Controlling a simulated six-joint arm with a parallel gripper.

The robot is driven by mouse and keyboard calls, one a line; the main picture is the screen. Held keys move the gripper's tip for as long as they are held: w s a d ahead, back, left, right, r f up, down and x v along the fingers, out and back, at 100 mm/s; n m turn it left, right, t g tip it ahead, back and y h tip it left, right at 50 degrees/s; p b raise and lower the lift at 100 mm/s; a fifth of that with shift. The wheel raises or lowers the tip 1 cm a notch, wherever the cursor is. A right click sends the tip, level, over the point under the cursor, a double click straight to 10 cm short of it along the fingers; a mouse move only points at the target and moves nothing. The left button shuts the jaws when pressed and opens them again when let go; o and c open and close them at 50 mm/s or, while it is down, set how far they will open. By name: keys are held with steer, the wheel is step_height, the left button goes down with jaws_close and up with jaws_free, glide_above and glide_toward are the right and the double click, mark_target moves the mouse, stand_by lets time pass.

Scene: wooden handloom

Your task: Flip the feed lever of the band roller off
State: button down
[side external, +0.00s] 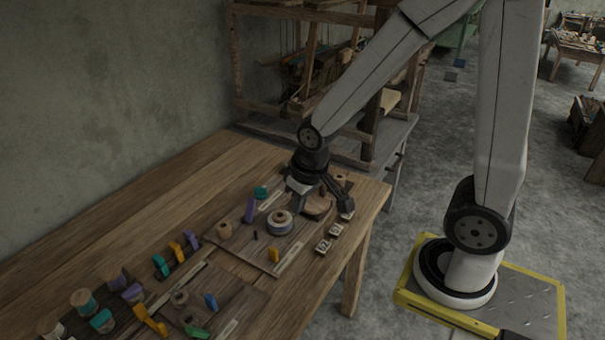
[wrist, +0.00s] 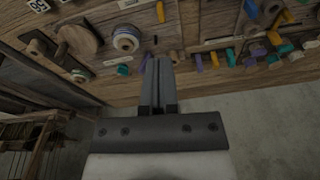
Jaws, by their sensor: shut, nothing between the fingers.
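A round spool with a pale and blue band (side external: 279,222), which looks like the band roller, sits on a wooden board; it also shows in the wrist view (wrist: 126,40). Small coloured levers stand near it: purple (side external: 250,208), teal (side external: 261,192) and orange (side external: 273,255). I cannot tell which is the feed lever or how it is set. My gripper (side external: 298,188) is above the board's far end, beyond the spool. In the wrist view its fingers (wrist: 157,62) are shut and empty; they cover part of the board. Contact with any lever cannot be made out.
Several more coloured levers and spools (side external: 83,300) fill the table's left part. Numbered tiles (side external: 322,246) lie along the front edge. A round wooden disc (side external: 317,205) is close under my gripper. The wooden loom (side external: 262,106) stands behind. The table's back strip is bare.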

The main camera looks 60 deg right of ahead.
mark_target(250, 210)
steer(key=w+d+f+m+g, duration=0.1)
steer(key=w+d+f+m, duration=0.3)
steer(key=w+d+m, duration=0.4)
steer(key=w+d+f+m+g+y, duration=0.1)
steer(key=w+d+f+m, duration=0.3)
steer(key=w+d+m, duration=0.4)
steer(key=shift+w+d+m, duration=0.3)
steer(key=shift+w+d, duration=0.55)
steer(key=shift+w, duration=2.7)
steer(key=shift+f, duration=0.2)
steer(key=f, duration=0.6)
steer(key=a+f, duration=0.1)
steer(key=f, duration=0.2)
steer(key=shift+f, duration=0.35)
steer(key=shift+a+r, duration=0.25)
steer(key=shift+a, duration=0.35)
steer(key=shift+a+r, duration=0.25)
steer(key=shift+a, duration=0.35)
steer(key=shift+a+r, duration=0.25)
steer(key=shift+a, duration=0.35)
